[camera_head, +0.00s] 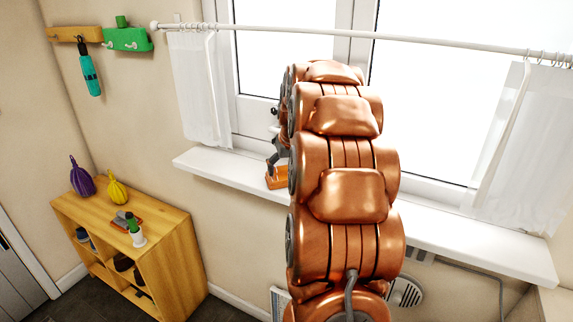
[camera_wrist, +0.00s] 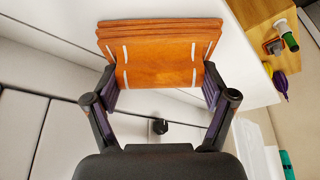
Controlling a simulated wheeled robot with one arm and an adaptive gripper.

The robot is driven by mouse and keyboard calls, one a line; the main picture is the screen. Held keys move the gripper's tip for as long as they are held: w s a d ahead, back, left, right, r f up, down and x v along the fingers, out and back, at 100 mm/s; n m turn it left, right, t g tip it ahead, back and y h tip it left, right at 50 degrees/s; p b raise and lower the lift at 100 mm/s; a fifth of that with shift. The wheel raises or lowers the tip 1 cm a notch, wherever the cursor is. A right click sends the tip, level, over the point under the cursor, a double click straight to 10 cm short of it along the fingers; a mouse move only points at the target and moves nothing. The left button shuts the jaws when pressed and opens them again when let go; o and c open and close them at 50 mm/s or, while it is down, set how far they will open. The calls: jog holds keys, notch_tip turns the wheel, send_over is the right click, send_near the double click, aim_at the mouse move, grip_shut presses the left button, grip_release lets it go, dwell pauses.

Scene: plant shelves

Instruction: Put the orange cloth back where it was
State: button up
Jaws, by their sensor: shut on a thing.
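The orange cloth (camera_wrist: 160,62) is folded in a flat stack with white stitch marks. It sits between the two fingers of my gripper (camera_wrist: 160,80), which are shut on its sides in the wrist view. In the head view the cloth (camera_head: 275,181) shows as a small orange patch at the white windowsill (camera_head: 225,174), under my gripper (camera_head: 279,150). I cannot tell whether it touches the sill or is held just above it. My arm hides part of the sill and window.
A low wooden shelf unit (camera_head: 182,236) at left holds a purple gourd (camera_head: 82,182), a yellow gourd (camera_head: 117,191) and a green-and-white bottle (camera_head: 136,234). A teal umbrella (camera_head: 90,75) hangs from the wall rack. White curtains (camera_head: 200,90) flank the window. The left sill end is clear.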

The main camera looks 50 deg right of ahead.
jog(key=shift+f, duration=0.15)
jog(key=o, duration=1)
jog(key=shift+c, duration=0.2)
jog(key=b+v, duration=0.3)
jog(key=v, duration=0.9)
jog(key=shift+a, duration=0.15)
jog(key=s+a+f+n+g+y, duration=0.1)
jog(key=s+a+f, duration=0.15)
jog(key=a, duration=0.45)
jog(key=s+a+f+n, duration=0.1)
jog(key=a+f, duration=0.2)
jog(key=a, duration=0.5)
jog(key=s+a+f+n+g+y, duration=0.1)
jog(key=s+a+f, duration=0.1)
jog(key=a, duration=0.5)
jog(key=s+a+f+n+g, duration=0.1)
jog(key=s+a+f, duration=0.4)
jog(key=s, duration=0.5)
jog(key=s+a+f+n+g, duration=0.1)
jog(key=s+a+f+g, duration=0.1)
jog(key=s+a+f, duration=0.4)
jog(key=s+a, duration=0.2)
jog(key=s, duration=0.2)
jog(key=shift+s+n+g, duration=0.3)
jog(key=shift+s, duration=0.05)
